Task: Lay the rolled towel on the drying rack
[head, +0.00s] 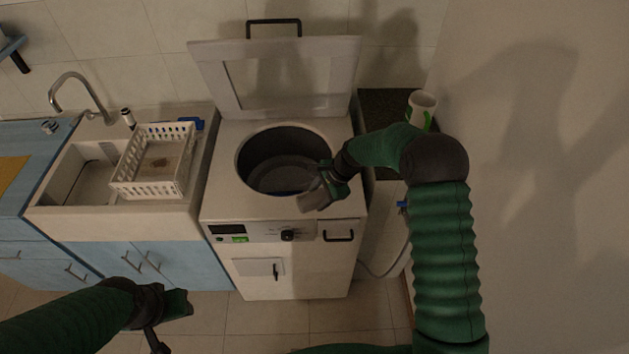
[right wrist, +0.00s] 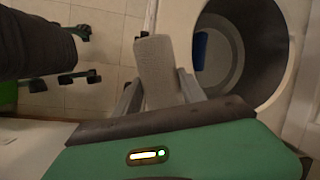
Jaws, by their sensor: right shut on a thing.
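The rolled towel is a light grey roll. It shows in the right wrist view (right wrist: 158,72) between the two fingers of my right gripper (right wrist: 158,92). In the head view, my right gripper (head: 322,188) is at the front right rim of the open washer drum, with the pale towel end (head: 306,203) below it. The drying rack (head: 150,190) is a white slatted basket over the sink at the left, well away from the towel. My left gripper (head: 172,312) is low at the front left, away from both; its fingers are unclear.
The top-loading washer (head: 215,190) has its lid (head: 270,80) raised. A blue item (right wrist: 201,50) lies inside the drum. A faucet (head: 80,85) stands behind the sink, and a blue item (head: 192,122) is behind the rack. A white-green cup (head: 421,105) stands at the right.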

